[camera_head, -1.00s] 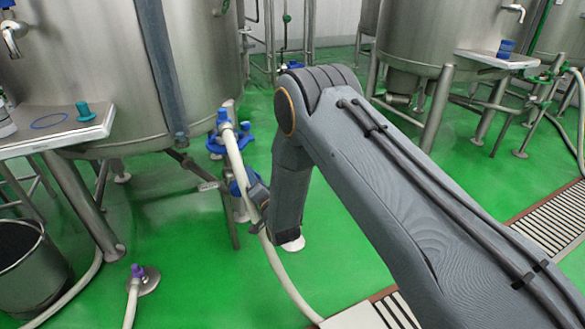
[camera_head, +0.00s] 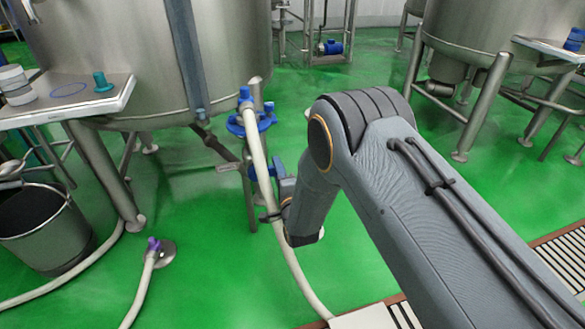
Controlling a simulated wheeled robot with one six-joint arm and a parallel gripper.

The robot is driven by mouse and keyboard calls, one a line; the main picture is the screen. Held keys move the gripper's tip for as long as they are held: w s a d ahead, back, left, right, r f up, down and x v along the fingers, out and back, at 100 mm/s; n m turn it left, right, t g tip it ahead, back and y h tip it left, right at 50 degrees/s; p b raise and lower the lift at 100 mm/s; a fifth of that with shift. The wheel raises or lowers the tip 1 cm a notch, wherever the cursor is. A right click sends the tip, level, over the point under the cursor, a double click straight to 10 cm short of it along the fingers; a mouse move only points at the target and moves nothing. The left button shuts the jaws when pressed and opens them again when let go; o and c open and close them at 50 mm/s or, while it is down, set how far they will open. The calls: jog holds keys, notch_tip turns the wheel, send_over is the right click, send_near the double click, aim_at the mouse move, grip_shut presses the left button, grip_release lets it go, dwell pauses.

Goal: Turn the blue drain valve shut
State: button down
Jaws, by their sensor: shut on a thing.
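The blue valve (camera_head: 238,124) sits on the pipework under the large left tank, partly hidden by a white hose (camera_head: 258,150). The hose has a blue end (camera_head: 245,95) at the valve's height, in front of it or at it; I cannot tell if they are joined. A second blue part (camera_head: 262,172) shows lower on the same pipework. My gripper (camera_head: 269,215) is small in view, below the valve, and its dark fingers cross the hose. It appears shut on the hose, though the finger contact is partly hidden.
A steel bucket (camera_head: 45,232) stands at the left below a tank shelf (camera_head: 65,100). A second hose with a purple end (camera_head: 153,245) lies on the green floor by a drain. My arm covers the right foreground. Floor drains are at the right.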

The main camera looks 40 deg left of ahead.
jog(key=shift+s+a+f, duration=0.1)
jog(key=shift+s+f, duration=0.05)
jog(key=shift+s, duration=0.05)
jog(key=c, duration=1.3)
grip_release()
jog(key=shift+a, duration=0.1)
jog(key=shift+c, duration=0.2)
jog(key=shift+w, duration=0.15)
jog(key=p+v, duration=0.1)
jog(key=v, duration=0.7)
jog(key=shift+p, duration=0.35)
jog(key=shift+w, duration=0.1)
